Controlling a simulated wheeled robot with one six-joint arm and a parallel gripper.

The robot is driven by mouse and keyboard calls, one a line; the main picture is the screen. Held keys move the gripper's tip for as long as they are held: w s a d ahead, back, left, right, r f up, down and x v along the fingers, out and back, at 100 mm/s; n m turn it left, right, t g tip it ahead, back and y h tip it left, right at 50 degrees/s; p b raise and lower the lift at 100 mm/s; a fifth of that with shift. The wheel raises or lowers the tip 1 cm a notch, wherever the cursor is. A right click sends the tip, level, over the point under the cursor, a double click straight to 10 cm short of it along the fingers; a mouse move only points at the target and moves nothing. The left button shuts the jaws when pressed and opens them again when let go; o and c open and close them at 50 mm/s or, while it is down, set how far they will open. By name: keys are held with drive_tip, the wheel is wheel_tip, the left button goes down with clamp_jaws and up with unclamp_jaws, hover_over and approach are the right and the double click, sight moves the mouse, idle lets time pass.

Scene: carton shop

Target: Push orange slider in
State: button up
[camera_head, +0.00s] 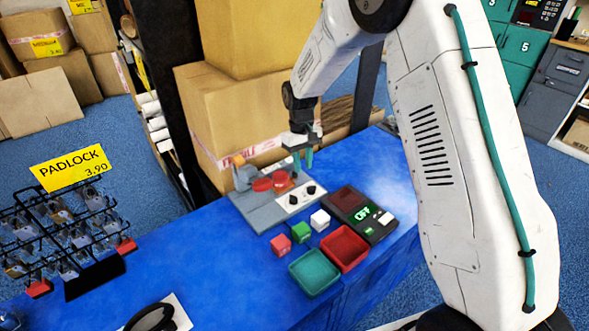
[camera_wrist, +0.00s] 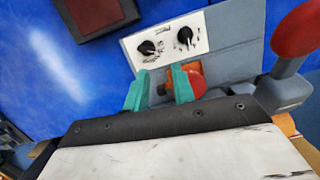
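A grey panel (camera_head: 262,212) with a white plate and two black knobs stands on the blue table; it also shows in the wrist view (camera_wrist: 228,58). An orange piece (camera_wrist: 179,79), which looks like the slider, shows beside the right fingertip in the wrist view. A red round knob (camera_wrist: 197,86) sits right next to it. In the head view I cannot make out the slider near the fingers. My gripper (camera_head: 303,160) points down over the panel's far part. Its teal fingers (camera_wrist: 158,88) are apart with nothing held between them. Whether a finger touches the slider I cannot tell.
A lever with a red handle (camera_wrist: 297,30) rises close to my gripper's right in the wrist view. Cartons (camera_head: 215,110) stand behind the panel. A dark scale (camera_head: 362,213), small cubes (camera_head: 300,231), a red tray (camera_head: 345,248) and a green tray (camera_head: 314,272) lie nearby.

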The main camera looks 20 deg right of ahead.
drive_tip(key=shift+n+t, duration=0.4)
drive_tip(key=shift+t, duration=0.3)
drive_tip(key=w, duration=0.6)
drive_tip(key=shift+w+a+f, duration=0.1)
drive_tip(key=shift+a, duration=0.25)
drive_tip(key=shift+w, duration=0.2)
wheel_tip(320, 180, down, 8)
drive_tip(key=shift+r, duration=0.25)
clamp_jaws()
